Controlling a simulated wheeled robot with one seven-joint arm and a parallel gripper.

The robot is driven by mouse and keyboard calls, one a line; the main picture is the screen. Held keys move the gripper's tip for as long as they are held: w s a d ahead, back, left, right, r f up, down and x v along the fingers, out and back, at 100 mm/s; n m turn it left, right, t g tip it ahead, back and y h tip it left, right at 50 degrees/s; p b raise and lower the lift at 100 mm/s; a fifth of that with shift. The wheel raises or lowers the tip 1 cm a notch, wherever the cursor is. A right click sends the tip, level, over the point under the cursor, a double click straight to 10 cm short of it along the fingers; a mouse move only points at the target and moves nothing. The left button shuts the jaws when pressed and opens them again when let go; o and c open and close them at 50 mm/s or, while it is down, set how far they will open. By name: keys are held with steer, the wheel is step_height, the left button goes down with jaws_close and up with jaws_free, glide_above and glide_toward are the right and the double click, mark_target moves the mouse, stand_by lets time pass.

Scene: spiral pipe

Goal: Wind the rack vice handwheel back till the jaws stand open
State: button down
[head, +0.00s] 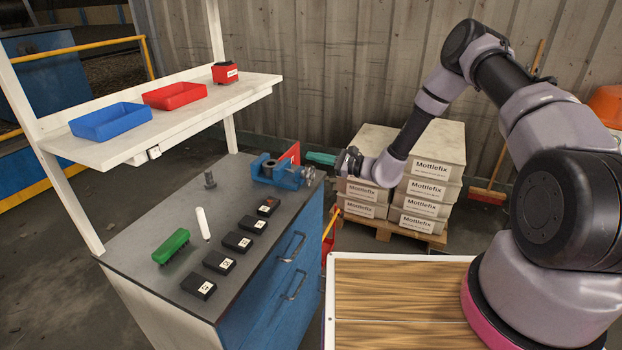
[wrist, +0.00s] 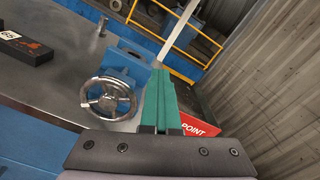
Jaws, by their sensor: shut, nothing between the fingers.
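The blue vice (head: 275,172) sits at the far right corner of the grey bench top; it also shows in the wrist view (wrist: 128,62). Its silver handwheel (head: 310,178) faces my gripper's side and shows clearly as a spoked ring in the wrist view (wrist: 107,98). A grey round part shows at the vice's top; how far apart the jaws stand cannot be made out. My gripper (head: 318,158) has green fingers, shut and empty. In the wrist view the fingers (wrist: 160,95) lie just right of the wheel, seemingly apart from it, hiding part of the vice.
A red sign (wrist: 200,126) stands behind the vice. Several black labelled blocks (head: 237,242), a green brush (head: 171,246) and a white cylinder (head: 202,222) are on the bench. A shelf (head: 190,115) overhangs its left side. Stacked Mottlefix boxes (head: 428,190) stand behind my gripper.

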steer(key=s+r+n, duration=0.1)
steer(key=n, duration=0.1)
steer(key=r+n, duration=0.1)
steer(key=n, duration=0.1)
steer(key=s+r+n, duration=0.1)
steer(key=n, duration=0.2)
steer(key=shift+s+a+r, duration=0.2)
steer(key=shift+s+r, duration=0.1)
steer(key=shift+r, duration=0.1)
steer(key=shift+s+a+r+n, duration=0.1)
steer(key=shift+s+r+n, duration=0.15)
steer(key=shift+n, duration=0.3)
steer(key=shift+s+r+n, duration=0.1)
steer(key=shift+r+n, duration=0.1)
steer(key=shift+n, duration=0.35)
jaws_free()
